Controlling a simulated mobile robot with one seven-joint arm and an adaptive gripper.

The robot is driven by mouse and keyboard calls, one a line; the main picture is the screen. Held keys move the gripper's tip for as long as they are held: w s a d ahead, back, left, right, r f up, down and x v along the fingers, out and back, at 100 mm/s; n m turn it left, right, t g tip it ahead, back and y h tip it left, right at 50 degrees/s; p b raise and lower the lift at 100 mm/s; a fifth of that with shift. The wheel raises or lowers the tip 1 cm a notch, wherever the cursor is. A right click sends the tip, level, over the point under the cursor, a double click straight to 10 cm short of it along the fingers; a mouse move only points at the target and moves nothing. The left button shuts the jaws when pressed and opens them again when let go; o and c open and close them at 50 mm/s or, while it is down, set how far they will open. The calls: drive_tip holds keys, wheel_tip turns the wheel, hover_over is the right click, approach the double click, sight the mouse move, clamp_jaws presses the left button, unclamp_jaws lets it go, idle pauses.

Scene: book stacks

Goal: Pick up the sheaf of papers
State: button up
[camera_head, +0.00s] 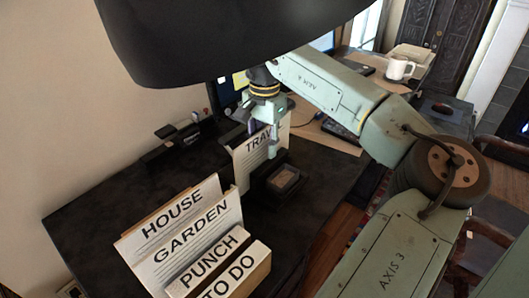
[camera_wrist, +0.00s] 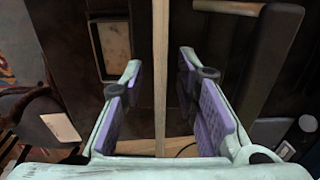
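A sheaf of papers labelled "TRAVEL" (camera_head: 246,158) stands upright on the dark desk in the head view, partly hidden by my gripper (camera_head: 268,143). In the wrist view a thin, pale upright edge (camera_wrist: 160,75), apparently this sheaf seen edge-on, runs between the fingers of my gripper (camera_wrist: 160,112). The purple finger pads are spread, with a visible gap on both sides of the edge. Other sheaves, labelled "HOUSE" (camera_head: 172,218), "GARDEN" (camera_head: 190,240), "PUNCH" (camera_head: 208,264) and "TO DO" (camera_head: 232,277), stand in a group nearer the front.
A small black tray (camera_head: 263,196) sits close to the right of the "TRAVEL" sheaf. A black device (camera_head: 178,148) lies at the back left. The desk's left part (camera_head: 95,205) is bare.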

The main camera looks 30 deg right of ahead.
drive_tip(key=shift+f, duration=0.25)
idle(0.4)
clamp_jaws()
idle(0.4)
